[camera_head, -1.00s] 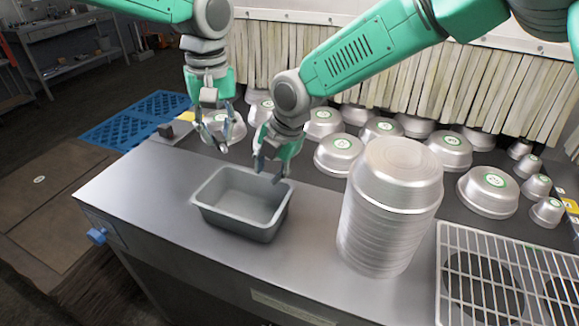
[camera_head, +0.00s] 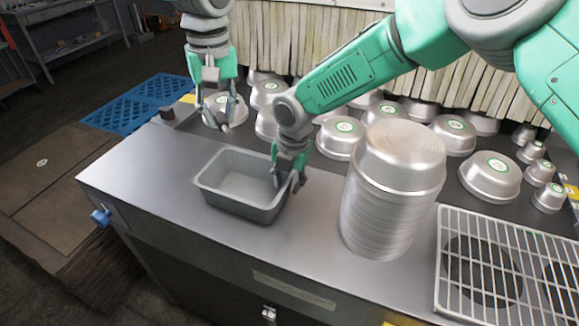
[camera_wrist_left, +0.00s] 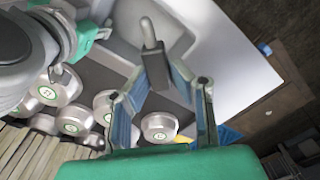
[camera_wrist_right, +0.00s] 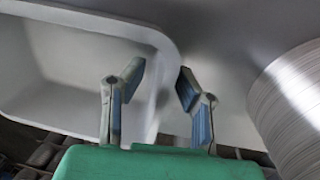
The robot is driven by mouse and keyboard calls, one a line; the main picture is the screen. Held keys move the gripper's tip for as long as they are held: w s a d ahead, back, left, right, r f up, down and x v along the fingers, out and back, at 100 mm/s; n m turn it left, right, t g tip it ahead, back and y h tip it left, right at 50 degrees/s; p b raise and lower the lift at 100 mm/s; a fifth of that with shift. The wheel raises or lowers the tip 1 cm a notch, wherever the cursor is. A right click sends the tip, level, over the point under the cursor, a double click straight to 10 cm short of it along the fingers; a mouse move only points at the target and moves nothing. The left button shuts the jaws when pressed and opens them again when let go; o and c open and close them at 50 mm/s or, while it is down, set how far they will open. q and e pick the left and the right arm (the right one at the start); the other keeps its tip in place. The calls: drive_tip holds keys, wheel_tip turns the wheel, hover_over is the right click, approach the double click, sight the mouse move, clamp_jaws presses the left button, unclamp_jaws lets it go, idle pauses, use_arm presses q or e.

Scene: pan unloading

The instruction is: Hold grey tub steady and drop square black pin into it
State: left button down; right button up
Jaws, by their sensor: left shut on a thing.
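The grey tub (camera_head: 213,193) stands upright on the metal counter; it also shows in the left wrist view (camera_wrist_left: 105,50) and right wrist view (camera_wrist_right: 75,95). My left gripper (camera_head: 222,122) is shut on the dark pin (camera_wrist_left: 155,68), which has a square body and a narrower lighter stem. It holds the pin above the counter behind the tub; the fingers partly hide it in the head view. My right gripper (camera_head: 287,181) is at the tub's right wall, one finger inside and one outside. In the right wrist view its fingertips (camera_wrist_right: 160,72) are apart, with the rim between them.
A tall stack of round pans (camera_head: 392,190) stands right of the tub, close to my right gripper. A wire rack (camera_head: 488,265) lies farther right. Several upturned pans (camera_head: 343,135) line the back.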

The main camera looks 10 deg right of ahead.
drive_tip(key=shift+f, duration=0.95)
drive_tip(key=shift+a, duration=0.1)
clamp_jaws()
drive_tip(key=shift+w, duration=0.1)
use_arm(q)
drive_tip(key=w+f, duration=0.3)
drive_tip(key=f, duration=0.8)
drive_tip(key=shift+w+d, duration=0.15)
drive_tip(key=shift+d, duration=0.2)
drive_tip(key=c, duration=1.3)
unclamp_jaws()
drive_tip(key=shift+c, duration=0.2)
